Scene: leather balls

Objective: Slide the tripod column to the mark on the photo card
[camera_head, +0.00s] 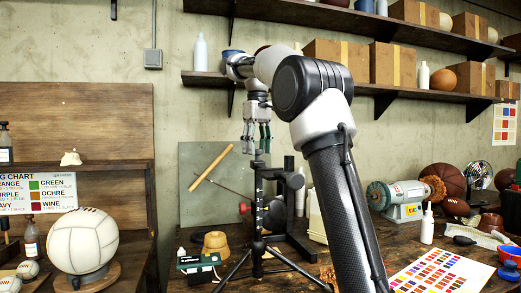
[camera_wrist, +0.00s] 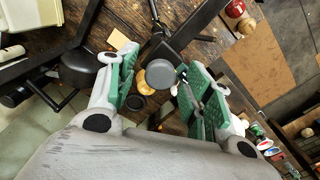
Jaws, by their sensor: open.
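The black tripod (camera_head: 258,205) stands on the bench in the head view, its column upright and its legs spread. My gripper (camera_head: 257,150) is open and points down just above the column's top. In the wrist view, a round grey disc (camera_wrist: 160,75), seemingly the column's top, shows between the green finger pads of my gripper (camera_wrist: 163,92). I cannot tell whether the pads touch it. I cannot make out a photo card with a mark for certain; a small tan square (camera_wrist: 118,39) lies near the tripod in the wrist view.
A dark stand (camera_head: 289,205) rises close behind the tripod's right side. A green box (camera_head: 199,260) and a tan wooden form (camera_head: 216,243) sit to its left. A colour swatch sheet (camera_head: 430,270) and a bench grinder (camera_head: 400,202) are to the right.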

